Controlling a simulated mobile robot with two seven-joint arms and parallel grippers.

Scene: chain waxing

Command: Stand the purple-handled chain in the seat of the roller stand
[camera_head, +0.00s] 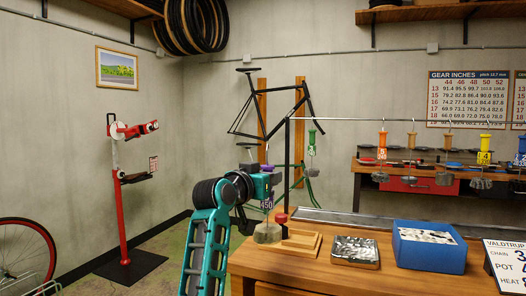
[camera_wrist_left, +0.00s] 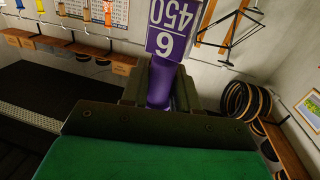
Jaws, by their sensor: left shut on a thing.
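My left gripper (camera_head: 270,179) is shut on the purple handle (camera_wrist_left: 160,85) of a chain. A purple tag reading 450 (camera_wrist_left: 172,30) is on this handle, and the tag shows below my gripper in the head view. The grey chain bundle (camera_head: 267,233) hangs under it, at the left end of a wooden stand (camera_head: 304,244) with a red knob (camera_head: 282,218), which looks like the roller stand. The bundle partly overlaps the stand in the picture; I cannot tell whether they touch. The seat is not clearly visible. My right gripper is not in view.
A foil-lined tray (camera_head: 355,251) and a blue box (camera_head: 429,247) stand on the wooden bench (camera_head: 330,280). A sign (camera_head: 507,262) is at the right. A rail (camera_head: 350,119) above holds several hanging chains with coloured handles, including a green one (camera_head: 312,141).

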